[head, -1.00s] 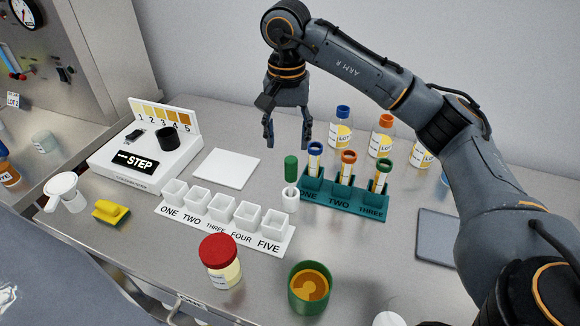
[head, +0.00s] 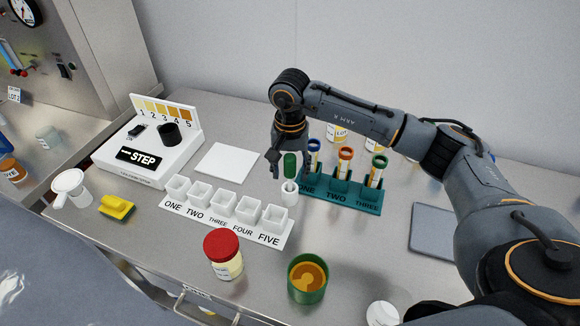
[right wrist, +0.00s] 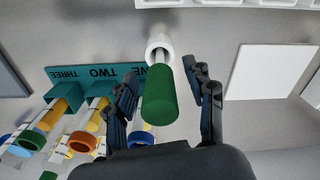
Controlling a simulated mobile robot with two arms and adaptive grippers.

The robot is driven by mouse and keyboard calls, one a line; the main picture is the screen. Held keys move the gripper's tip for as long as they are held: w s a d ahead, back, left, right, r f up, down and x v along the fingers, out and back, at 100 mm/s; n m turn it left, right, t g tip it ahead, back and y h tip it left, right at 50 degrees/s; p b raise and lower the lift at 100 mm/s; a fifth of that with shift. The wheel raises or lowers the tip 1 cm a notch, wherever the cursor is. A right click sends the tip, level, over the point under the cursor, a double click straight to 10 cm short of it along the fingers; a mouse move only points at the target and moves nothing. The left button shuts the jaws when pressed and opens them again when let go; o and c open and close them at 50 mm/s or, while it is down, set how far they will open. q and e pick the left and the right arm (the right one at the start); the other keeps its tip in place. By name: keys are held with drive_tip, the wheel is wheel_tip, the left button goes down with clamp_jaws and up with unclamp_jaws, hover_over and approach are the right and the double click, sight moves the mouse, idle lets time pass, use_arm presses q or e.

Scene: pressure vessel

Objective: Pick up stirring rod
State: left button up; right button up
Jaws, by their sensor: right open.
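The stirring rod (head: 290,166) shows as a green cylindrical handle standing upright in a small white holder (head: 289,192), beside the teal rack. Its lower part is hidden in the holder. In the right wrist view the green handle (right wrist: 159,95) lies between the two fingers, with the white holder (right wrist: 159,45) beyond it. My right gripper (head: 276,166) is open around or just above the handle, with a gap visible on both sides in the wrist view; no contact shows. My left gripper is not in view.
A teal rack (head: 342,199) with several capped tubes stands close on the right. A white strip of numbered cups (head: 226,222) is in front on the left. A red-lidded jar (head: 222,255) and green cup (head: 308,279) stand nearer. A white tile (head: 226,164) lies left.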

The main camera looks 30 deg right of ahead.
drive_tip(key=c, duration=0.9)
clamp_jaws()
